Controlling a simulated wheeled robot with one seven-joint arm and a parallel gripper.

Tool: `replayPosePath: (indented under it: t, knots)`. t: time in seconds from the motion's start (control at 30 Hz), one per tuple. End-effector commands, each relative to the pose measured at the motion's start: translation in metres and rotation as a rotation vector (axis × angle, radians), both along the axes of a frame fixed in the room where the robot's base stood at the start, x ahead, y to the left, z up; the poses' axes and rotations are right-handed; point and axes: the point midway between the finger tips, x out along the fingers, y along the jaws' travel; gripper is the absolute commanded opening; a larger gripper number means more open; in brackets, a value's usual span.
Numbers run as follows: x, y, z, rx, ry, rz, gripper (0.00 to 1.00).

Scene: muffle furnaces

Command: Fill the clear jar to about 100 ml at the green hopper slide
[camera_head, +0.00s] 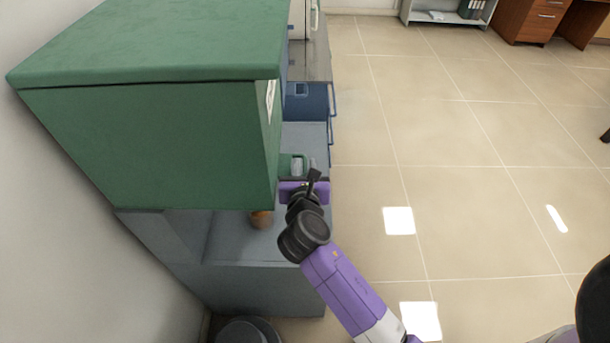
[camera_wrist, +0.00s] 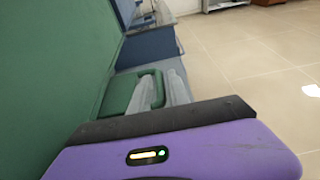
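The green hopper (camera_head: 150,140) is a large box at the left in the head view; its side fills the left of the wrist view (camera_wrist: 50,70). A small green slide with a loop handle (camera_head: 304,160) sticks out past it; it also shows in the wrist view (camera_wrist: 118,92). My gripper (camera_head: 304,166) is at this handle, with one pale finger inside the loop and one outside. The fingers (camera_wrist: 160,90) look closed on the handle's bar. A small brownish thing (camera_head: 261,220), partly hidden by the hopper, stands on the shelf below; I cannot tell whether it is the clear jar.
The hopper stands over a grey-blue base (camera_head: 260,284) with a shelf. Blue and grey units (camera_head: 306,103) stand behind it. A dark round object (camera_head: 246,331) is on the floor in front. Wooden desks (camera_head: 530,20) stand far back.

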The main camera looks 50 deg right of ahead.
Motion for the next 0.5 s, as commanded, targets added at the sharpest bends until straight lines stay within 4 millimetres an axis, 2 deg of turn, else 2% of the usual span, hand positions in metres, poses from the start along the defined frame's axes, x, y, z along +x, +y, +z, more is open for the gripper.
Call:
replayPosePath:
  t: [0.2,0.5]
  knots:
    - [0.016,-0.02,-0.007,-0.001,-0.001,0.0,0.22]
    - [0.021,-0.026,-0.011,0.002,0.0,0.001,0.22]
